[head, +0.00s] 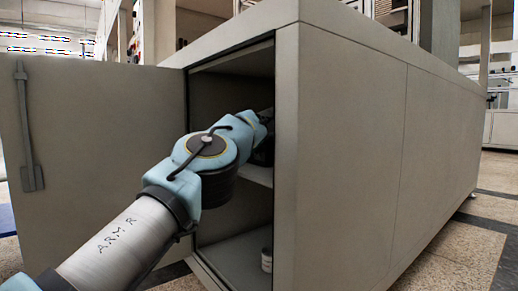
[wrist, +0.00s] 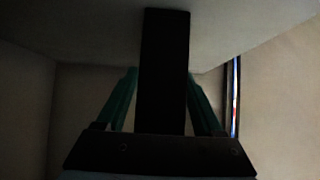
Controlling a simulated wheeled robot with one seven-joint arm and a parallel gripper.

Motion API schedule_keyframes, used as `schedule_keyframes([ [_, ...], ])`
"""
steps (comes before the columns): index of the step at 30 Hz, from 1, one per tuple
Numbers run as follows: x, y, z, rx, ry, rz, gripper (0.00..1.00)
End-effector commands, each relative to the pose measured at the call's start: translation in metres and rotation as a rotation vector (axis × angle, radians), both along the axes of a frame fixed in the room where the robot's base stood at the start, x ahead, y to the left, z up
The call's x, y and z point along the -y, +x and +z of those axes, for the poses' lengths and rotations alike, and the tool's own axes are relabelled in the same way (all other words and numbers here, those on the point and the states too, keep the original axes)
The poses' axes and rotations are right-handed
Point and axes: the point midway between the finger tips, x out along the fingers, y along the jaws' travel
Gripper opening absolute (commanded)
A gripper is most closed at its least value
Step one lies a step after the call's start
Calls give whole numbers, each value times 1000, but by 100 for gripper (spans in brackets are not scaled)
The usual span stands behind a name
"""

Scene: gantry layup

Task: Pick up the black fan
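In the wrist view a black upright slab (wrist: 164,70), which looks like the black fan seen edge-on, stands between the two green fingers of my gripper (wrist: 163,85). The fingertips lie close along both its sides. I cannot tell whether they press on it. In the head view my arm reaches into the open cabinet, and a dark shape (head: 263,152) shows beyond the wrist, just above the shelf. My gripper's fingers are hidden there, and the dark shape is too small to name surely.
The cabinet shelf (head: 258,175) is inside, close to the right-hand side panel (head: 345,150). The door (head: 100,130) stands open at left. A small pale stacked item (head: 266,260) stands on the cabinet floor. The cabinet interior is dim, with walls close around my gripper.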

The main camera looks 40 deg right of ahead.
Motion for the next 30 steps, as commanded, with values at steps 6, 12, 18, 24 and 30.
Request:
schedule_keyframes([
  [6,0,0,0,0,0,0,43],
  [12,0,0,0,0,0,0,21],
  [18,0,0,0,0,0,0,0],
  [24,0,0,0,0,0,0,0],
  [30,0,0,1,2,-1,1,0],
])
